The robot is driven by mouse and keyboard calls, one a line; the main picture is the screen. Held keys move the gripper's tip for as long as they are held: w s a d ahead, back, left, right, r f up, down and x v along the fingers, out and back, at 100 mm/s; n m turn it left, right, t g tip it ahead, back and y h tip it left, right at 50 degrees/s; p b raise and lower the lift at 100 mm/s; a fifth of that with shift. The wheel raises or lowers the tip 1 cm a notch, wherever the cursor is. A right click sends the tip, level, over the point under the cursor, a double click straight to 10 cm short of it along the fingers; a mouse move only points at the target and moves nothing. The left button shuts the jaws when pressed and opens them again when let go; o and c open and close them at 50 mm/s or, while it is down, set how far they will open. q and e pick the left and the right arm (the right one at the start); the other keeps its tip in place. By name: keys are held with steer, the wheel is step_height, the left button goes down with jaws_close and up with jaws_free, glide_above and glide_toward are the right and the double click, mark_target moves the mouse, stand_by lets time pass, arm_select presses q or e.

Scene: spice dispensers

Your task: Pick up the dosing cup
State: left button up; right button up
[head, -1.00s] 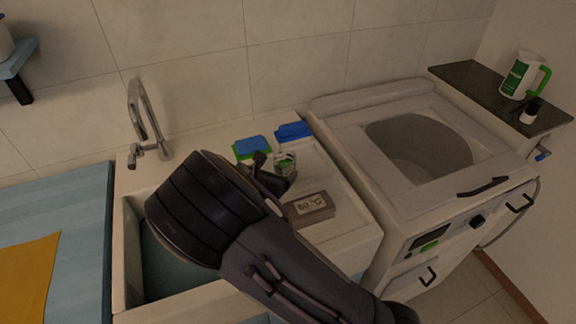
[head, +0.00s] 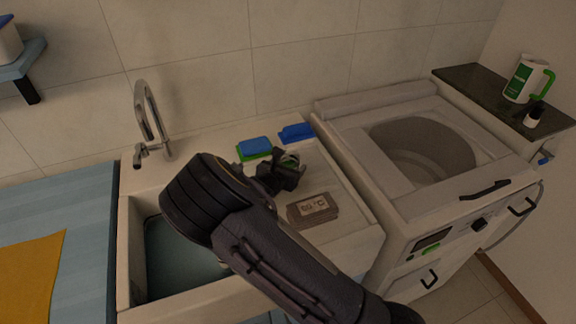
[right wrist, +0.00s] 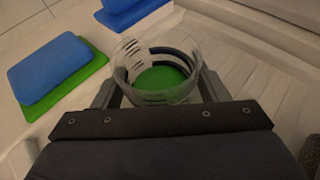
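The dosing cup (right wrist: 158,75) is clear with a green bottom. In the right wrist view it stands upright between the two fingers of my right gripper (right wrist: 157,88). The fingers are apart, one on each side of the cup; I cannot tell whether they touch it. In the head view my right gripper (head: 283,170) is low over the ribbed drainboard beside the sink and hides most of the cup (head: 291,157). My left gripper is not in view.
A blue and green sponge (head: 254,148) and a blue one (head: 296,132) lie behind the cup. A brown block with a label (head: 313,209) lies in front. The sink (head: 160,275) and faucet (head: 150,125) are left; a white washing machine (head: 415,150) stands right.

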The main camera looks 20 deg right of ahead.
steer(key=c, duration=0.7)
steer(key=shift+r, duration=0.15)
steer(key=shift+r, duration=0.75)
steer(key=shift+s+a+r+p, duration=0.1)
steer(key=shift+s+a+r, duration=0.35)
steer(key=shift+s+r, duration=1.6)
steer(key=shift+s+a+r+p, duration=0.1)
steer(key=shift+s+a+r, duration=0.3)
steer(key=shift+s+r, duration=1.7)
steer(key=shift+s+a+r+p, duration=0.1)
steer(key=shift+s+a+r, duration=0.35)
steer(key=shift+s+r, duration=1.6)
